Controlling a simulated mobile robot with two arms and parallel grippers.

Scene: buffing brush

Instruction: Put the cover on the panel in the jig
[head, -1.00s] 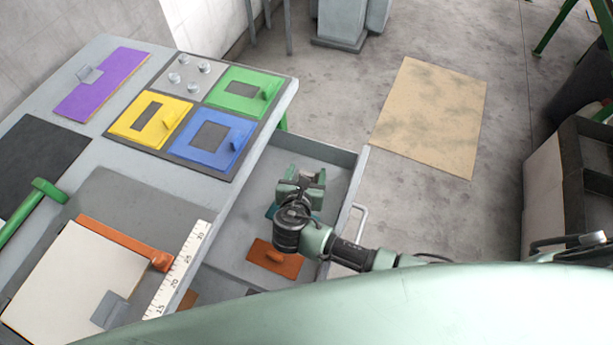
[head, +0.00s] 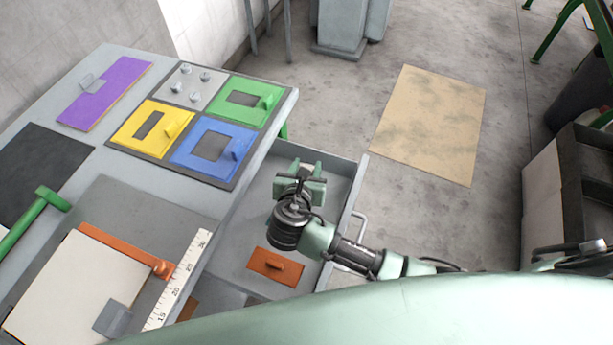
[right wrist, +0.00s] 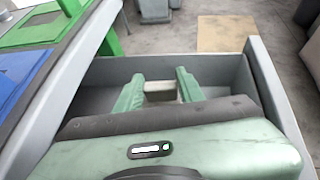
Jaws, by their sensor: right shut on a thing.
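The jig at the table's near left has an orange bar (head: 125,250) along the top of a cream panel (head: 65,290). A grey clamp piece (head: 112,318) lies over the panel's lower right corner. No cover is visible on the panel. My left gripper is not in view.
The drawer (head: 340,170) holds an orange plate with a handle (head: 275,265). On the table are a ruler (head: 178,280), a green-handled tool (head: 35,220), a purple plate (head: 105,92), and a board with yellow (head: 127,137), blue (head: 190,158) and green (head: 232,106) plates.

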